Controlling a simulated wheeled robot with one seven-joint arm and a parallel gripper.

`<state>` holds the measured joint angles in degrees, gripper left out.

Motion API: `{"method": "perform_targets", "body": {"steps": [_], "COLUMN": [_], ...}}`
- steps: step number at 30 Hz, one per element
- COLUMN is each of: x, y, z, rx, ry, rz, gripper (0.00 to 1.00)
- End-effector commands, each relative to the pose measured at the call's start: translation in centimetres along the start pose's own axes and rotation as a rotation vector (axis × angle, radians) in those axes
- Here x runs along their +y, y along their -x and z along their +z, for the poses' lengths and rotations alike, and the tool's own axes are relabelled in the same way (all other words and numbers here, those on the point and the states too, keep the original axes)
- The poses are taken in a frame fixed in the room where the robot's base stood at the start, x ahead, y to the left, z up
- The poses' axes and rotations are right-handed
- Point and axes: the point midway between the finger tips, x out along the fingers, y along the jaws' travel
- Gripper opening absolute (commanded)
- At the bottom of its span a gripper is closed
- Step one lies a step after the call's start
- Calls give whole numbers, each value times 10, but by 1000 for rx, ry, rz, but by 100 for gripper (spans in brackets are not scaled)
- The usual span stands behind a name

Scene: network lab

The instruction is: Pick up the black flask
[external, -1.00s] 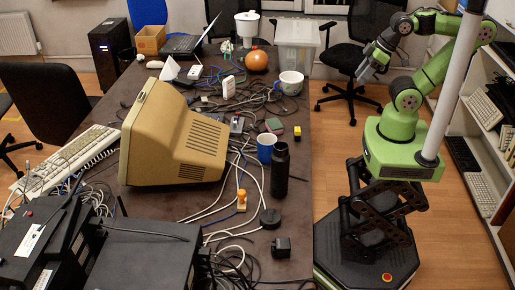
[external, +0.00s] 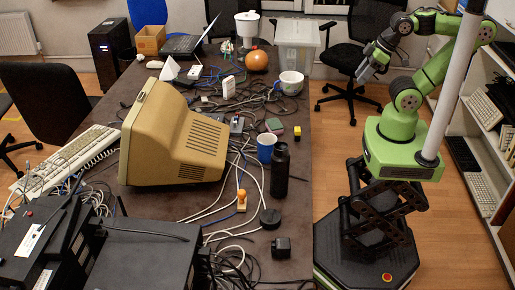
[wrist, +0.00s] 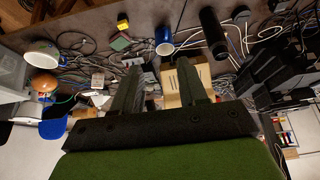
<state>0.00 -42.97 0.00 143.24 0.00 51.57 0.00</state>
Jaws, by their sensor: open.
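The black flask (external: 280,170) stands upright near the right edge of the cluttered table, just right of a blue cup (external: 266,147). In the wrist view the flask (wrist: 214,34) shows at the upper right of centre, beside the blue cup (wrist: 165,41). My gripper (external: 367,68) is raised to the right of the table's far part, well away from the flask. In the wrist view its two fingers (wrist: 160,82) are spread apart with nothing held between them.
A beige monitor (external: 180,140) stands left of the flask. Cables, a black puck-like disc (external: 270,218) and a black adapter (external: 281,247) lie nearby. A white mug (external: 291,83), an orange pumpkin-like ball (external: 256,61) and a clear bin (external: 297,45) stand farther back.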

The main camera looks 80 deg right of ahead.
Motion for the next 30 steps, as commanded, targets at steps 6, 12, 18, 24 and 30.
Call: {"method": "perform_targets", "body": {"steps": [6,12,18,24,30], "x": [0,0,0,0,-2], "y": [0,0,0,0,-17], "z": [0,0,0,0,-9], "rx": [0,0,0,0,-53], "ry": [0,0,0,0,-32], "rz": [0,0,0,0,-1], "gripper": [43,61,92,95,95]}}
